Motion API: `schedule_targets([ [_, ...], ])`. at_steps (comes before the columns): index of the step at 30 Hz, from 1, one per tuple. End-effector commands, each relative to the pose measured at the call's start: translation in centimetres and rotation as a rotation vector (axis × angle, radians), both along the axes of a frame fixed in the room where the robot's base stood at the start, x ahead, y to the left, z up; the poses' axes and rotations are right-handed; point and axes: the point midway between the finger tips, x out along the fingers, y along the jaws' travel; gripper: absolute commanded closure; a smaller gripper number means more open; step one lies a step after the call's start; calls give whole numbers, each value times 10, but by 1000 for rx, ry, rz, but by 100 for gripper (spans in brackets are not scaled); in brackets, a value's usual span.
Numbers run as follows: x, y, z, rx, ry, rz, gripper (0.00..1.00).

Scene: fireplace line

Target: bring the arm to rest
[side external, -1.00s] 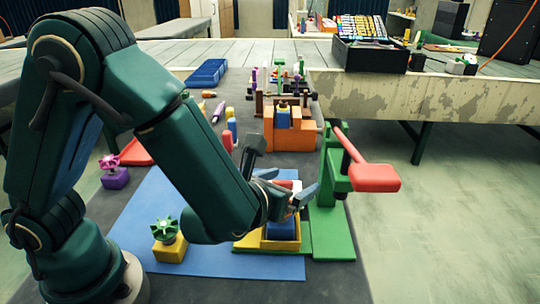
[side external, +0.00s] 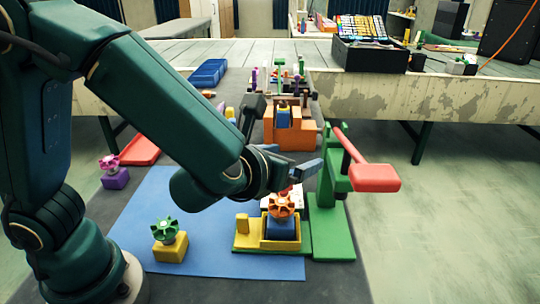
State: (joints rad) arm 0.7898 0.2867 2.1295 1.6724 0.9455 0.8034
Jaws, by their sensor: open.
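My arm reaches in from the left, and my gripper (side external: 298,158) is open and empty. It hangs above and just behind an orange star-shaped knob (side external: 282,206), close to the green stand. The knob sits on a blue block (side external: 281,229) in a yellow holder (side external: 267,244). A gap shows between the fingers and the knob. Part of a white and red thing behind the knob is mostly hidden.
A green stand with a red lever (side external: 374,178) rises just right of my gripper. A green knob on a yellow block (side external: 170,247) stands on the blue mat (side external: 215,262). An orange fixture (side external: 292,140) is behind. The floor at right is clear.

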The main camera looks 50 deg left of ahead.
Motion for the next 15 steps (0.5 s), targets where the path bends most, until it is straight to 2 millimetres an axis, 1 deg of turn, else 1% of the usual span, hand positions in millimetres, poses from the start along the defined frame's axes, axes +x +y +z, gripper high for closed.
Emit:
schedule_targets([
  [5,0,0,0,0,0,1,7],
  [8,3,10,4,-10,-11,30,7],
  [11,6,38,25,-64,-60,115,7],
  [13,-3,69,37,-146,-84,238,7],
  [14,-11,84,40,-198,-92,305,7],
  [15,-22,102,43,-283,-106,404,7],
])
